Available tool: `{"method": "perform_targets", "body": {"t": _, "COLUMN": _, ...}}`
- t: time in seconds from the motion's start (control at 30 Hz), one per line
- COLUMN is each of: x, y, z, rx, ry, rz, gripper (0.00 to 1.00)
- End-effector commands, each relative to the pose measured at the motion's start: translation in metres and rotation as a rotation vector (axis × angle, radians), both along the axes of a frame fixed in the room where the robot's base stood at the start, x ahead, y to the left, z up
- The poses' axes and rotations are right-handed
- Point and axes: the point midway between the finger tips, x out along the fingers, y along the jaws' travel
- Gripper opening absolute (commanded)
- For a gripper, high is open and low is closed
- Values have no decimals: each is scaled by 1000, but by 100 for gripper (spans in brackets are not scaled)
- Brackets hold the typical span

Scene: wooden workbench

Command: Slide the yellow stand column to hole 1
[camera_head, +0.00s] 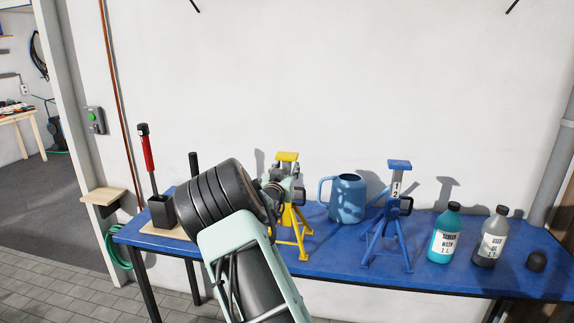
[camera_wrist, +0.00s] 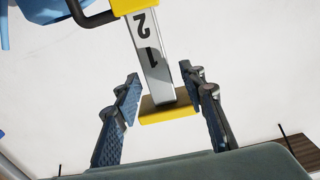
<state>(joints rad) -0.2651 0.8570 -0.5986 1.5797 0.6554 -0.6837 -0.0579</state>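The yellow stand (camera_head: 293,238) stands on the blue bench top, its flat yellow saddle (camera_head: 287,156) above my gripper's end. My forearm and gripper (camera_head: 282,190) hide most of its column in the head view. In the wrist view the picture is upside down: the silver column (camera_wrist: 150,55) shows the numbers 1 and 2 between the yellow collar (camera_wrist: 133,5) and the yellow saddle (camera_wrist: 168,108). My gripper (camera_wrist: 163,90) is open, with one blue-padded finger on each side of the saddle. Narrow gaps seem to show at both sides.
A blue watering can (camera_head: 347,200) and a blue stand (camera_head: 388,225) are right of the yellow stand. Two bottles (camera_head: 444,235) (camera_head: 490,238) and a black cap-like object (camera_head: 536,261) stand farther right. A red-handled tool in a black holder (camera_head: 160,210) is at the left end.

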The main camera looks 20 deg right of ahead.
Motion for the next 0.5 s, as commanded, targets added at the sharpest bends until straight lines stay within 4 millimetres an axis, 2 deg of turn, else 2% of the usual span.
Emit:
{"method": "perform_targets", "body": {"t": 0.2, "x": 12, "y": -8, "z": 0, "rx": 0, "ry": 0, "rz": 0, "gripper": 38}}
{"method": "perform_targets", "body": {"t": 0.5, "x": 13, "y": -9, "z": 0, "rx": 0, "ry": 0, "rz": 0, "gripper": 38}}
